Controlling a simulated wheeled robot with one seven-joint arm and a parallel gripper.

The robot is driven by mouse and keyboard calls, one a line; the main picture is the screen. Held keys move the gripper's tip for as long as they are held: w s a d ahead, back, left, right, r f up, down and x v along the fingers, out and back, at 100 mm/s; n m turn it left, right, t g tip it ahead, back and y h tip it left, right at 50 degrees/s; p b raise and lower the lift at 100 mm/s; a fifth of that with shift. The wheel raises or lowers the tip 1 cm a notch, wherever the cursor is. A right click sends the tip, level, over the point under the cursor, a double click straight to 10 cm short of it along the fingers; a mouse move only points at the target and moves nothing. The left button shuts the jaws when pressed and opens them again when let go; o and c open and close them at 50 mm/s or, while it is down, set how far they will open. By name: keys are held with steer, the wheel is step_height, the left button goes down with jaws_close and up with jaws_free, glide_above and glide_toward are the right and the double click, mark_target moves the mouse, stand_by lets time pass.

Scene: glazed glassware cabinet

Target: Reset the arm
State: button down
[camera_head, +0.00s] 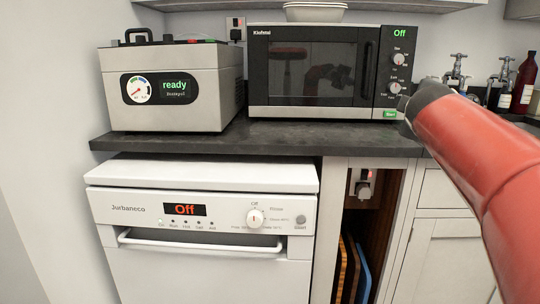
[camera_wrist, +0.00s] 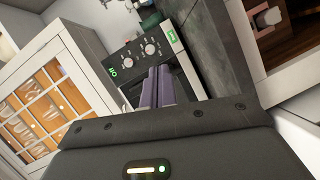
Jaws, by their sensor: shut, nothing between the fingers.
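My gripper (camera_wrist: 158,88) shows in the wrist view as two grey-purple fingers side by side, shut and empty. The fingers appear in front of the microwave (camera_wrist: 138,60), overlapping its front; I cannot tell the exact gap. In the head view my red arm reaches in from the right, its dark end near the right edge of the microwave (camera_head: 318,72). The fingers cannot be made out in that view. The microwave display reads "Off" and its door looks shut.
Below is a closed dishwasher (camera_head: 205,215) reading "Off". Taps (camera_head: 456,72) and bottles (camera_head: 524,82) are at right. The wrist view shows a glazed glassware cabinet (camera_wrist: 62,72) at left.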

steer(key=s+a+f+m+g+y, duration=0.2)
steer(key=s+a+f, duration=0.3)
steer(key=s+f, duration=0.5)
steer(key=s+a+f+m+g+y, duration=0.2)
steer(key=s+a+f+m+g, duration=0.2)
steer(key=s+f, duration=0.6)
steer(key=s+a+f+m+g+y, duration=0.2)
steer(key=s+a+f+m+g, duration=0.1)
steer(key=s+a+f, duration=0.4)
steer(key=s+f+m, duration=0.1)
steer(key=s+f, duration=0.2)
steer(key=f, duration=0.1)
steer(key=shift+s+a+f+y, duration=0.15)
steer(key=shift+f+y, duration=0.15)
